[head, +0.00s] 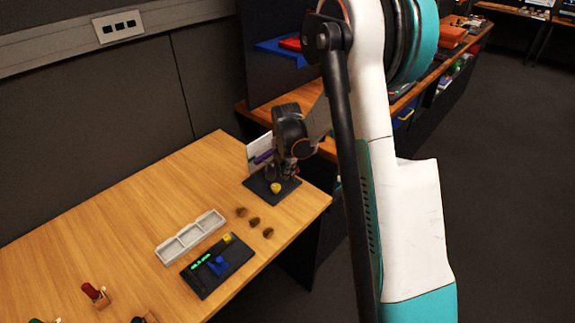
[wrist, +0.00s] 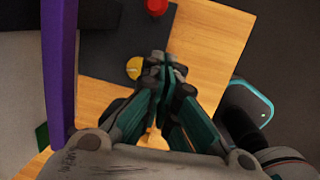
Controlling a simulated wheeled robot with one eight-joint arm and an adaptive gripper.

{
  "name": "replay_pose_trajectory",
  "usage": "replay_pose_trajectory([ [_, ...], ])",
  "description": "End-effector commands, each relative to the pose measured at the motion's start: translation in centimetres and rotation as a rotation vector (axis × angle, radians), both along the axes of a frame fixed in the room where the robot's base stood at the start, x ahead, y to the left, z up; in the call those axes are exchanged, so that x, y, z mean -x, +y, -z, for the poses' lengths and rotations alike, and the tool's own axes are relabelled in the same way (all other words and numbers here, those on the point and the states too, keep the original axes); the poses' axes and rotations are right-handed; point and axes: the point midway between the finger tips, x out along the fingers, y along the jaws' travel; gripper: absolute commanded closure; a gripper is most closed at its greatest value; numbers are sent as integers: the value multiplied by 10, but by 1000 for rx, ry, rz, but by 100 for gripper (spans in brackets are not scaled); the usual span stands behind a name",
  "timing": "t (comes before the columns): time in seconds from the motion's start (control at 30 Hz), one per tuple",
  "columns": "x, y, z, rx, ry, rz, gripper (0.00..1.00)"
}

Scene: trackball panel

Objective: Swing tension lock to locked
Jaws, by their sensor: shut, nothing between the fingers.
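My gripper (head: 283,175) is shut and empty, above the dark panel (head: 259,193) at the right end of the wooden table. A yellow ball or dome (head: 277,188) sits on this panel just below the fingers. In the wrist view, my fingertips (wrist: 167,68) are just right of the yellow piece (wrist: 134,68), over the edge of the dark panel (wrist: 104,55). A round red piece (wrist: 157,6) is at the top edge there. A purple bar (wrist: 60,70) runs along the left. I cannot tell which part is the tension lock or how it is set.
A black panel (head: 208,286) with green, blue and yellow parts lies nearer on the table, beside a white compartment tray (head: 191,237). Three small brown pieces (head: 254,221) lie between it and the dark panel. The table's middle left is clear.

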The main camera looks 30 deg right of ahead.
Motion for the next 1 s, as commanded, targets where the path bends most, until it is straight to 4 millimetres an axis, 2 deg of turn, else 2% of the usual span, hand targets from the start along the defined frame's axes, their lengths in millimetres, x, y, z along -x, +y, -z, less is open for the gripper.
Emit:
replay_pose_trajectory([
  [0.07, -3, -2, 17, 0, 0, 0, 100],
  [0.3, -23, -22, 29, 0, 0, 1, 100],
  [0.83, -28, -28, 31, -4, 1, 1, 100],
  [1.0, -35, -40, 33, -69, 25, 5, 100],
])
